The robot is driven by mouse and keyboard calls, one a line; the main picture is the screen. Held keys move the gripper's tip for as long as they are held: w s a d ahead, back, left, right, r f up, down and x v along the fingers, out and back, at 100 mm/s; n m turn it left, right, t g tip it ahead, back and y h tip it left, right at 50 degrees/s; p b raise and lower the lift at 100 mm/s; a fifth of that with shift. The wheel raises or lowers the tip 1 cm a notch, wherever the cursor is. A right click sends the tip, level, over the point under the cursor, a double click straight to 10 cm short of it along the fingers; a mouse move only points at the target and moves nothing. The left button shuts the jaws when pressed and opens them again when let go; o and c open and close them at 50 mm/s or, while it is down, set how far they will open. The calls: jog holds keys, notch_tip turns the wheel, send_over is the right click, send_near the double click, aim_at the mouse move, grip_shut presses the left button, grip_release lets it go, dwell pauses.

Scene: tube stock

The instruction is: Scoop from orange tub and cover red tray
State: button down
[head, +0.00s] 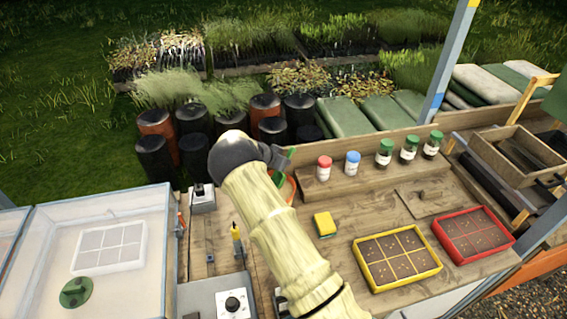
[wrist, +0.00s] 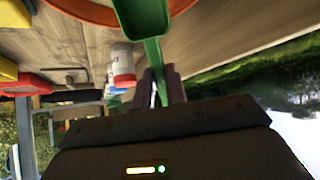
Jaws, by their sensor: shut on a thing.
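My gripper (head: 268,155) is shut on the handle of a green scoop (wrist: 143,18), which also shows in the head view (head: 290,153). The orange tub (head: 291,188) is mostly hidden behind my arm; its rim (wrist: 85,12) shows at the top of the wrist view, close to the scoop's bowl. I cannot tell whether the scoop holds anything, or what is inside the tub. The red tray (head: 490,253) lies at the right of the bench, with dark soil and pale specks in its cells.
A yellow tray (head: 408,278) lies left of the red one, with a sponge (head: 325,224) nearby. Several jars stand behind, including red-capped (head: 324,168) and blue-capped (head: 352,163) ones. A wooden crate (head: 516,158) is at right, a clear-lidded box (head: 100,250) at left.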

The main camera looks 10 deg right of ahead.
jog(key=shift+s+a+f+b, duration=0.1)
jog(key=shift+a+f+b, duration=0.05)
jog(key=shift+f+b, duration=2.05)
jog(key=shift+s+r, duration=0.15)
jog(key=shift+r, duration=0.25)
jog(key=shift+f, duration=0.1)
jog(key=shift+r+p, duration=0.35)
jog(key=shift+p, duration=0.1)
jog(key=shift+w+r+g+y+p, duration=0.2)
jog(key=shift+r+g+y+p, duration=0.35)
jog(key=shift+p, duration=0.8)
jog(key=shift+s+r+y+p, duration=0.2)
jog(key=shift+y+p, duration=0.15)
jog(key=shift+p, duration=0.15)
jog(key=shift+w, duration=0.1)
jog(key=shift+f+g, duration=0.1)
jog(key=shift+g, duration=0.15)
